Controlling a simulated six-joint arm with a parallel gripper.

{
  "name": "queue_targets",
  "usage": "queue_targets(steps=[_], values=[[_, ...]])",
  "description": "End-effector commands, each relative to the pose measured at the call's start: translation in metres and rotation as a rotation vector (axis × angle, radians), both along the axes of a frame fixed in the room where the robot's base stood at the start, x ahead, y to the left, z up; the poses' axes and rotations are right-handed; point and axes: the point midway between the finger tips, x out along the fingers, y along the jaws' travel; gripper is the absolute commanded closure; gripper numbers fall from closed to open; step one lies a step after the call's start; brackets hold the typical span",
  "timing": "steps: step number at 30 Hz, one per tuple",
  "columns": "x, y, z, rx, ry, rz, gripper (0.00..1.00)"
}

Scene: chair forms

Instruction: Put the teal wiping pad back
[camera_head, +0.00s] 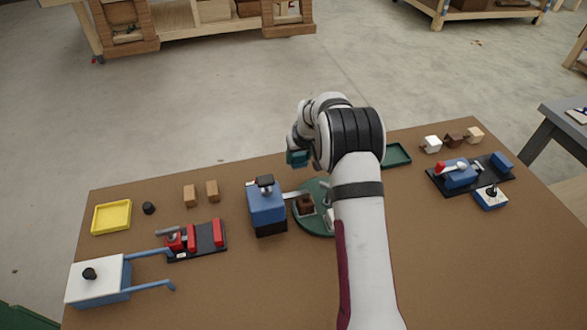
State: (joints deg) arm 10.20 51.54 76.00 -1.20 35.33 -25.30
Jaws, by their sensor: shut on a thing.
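The teal wiping pad (297,158) is at the end of my arm, over the far middle of the table. My gripper (298,150) is shut on it, with the fingers mostly hidden by the wrist. The pad seems to be held above the table; its exact height is hard to tell. A dark green tray (399,155) lies at the far edge, right of my arm, partly hidden by it. I cannot tell whether it is the pad's place.
A round green plate (313,223) with a brown block (305,204) is partly behind my arm. Left are a blue press (266,208), a red clamp (181,240), a yellow tray (112,217) and a white-topped box (97,279). Right is a blue vise (460,175). The front middle is clear.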

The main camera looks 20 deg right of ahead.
Motion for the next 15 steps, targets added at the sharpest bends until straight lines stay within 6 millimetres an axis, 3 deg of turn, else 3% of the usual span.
queue_targets(steps=[4,8,12,15], values=[[0.015,0.02,-0.015,0.0,-0.001,0.001,0.86],[0.017,0.023,-0.028,0.0,0.002,-0.001,0.86],[0.017,0.023,-0.055,0.0,0.002,0.0,0.86],[0.017,0.022,-0.057,0.0,-0.001,-0.001,0.86]])
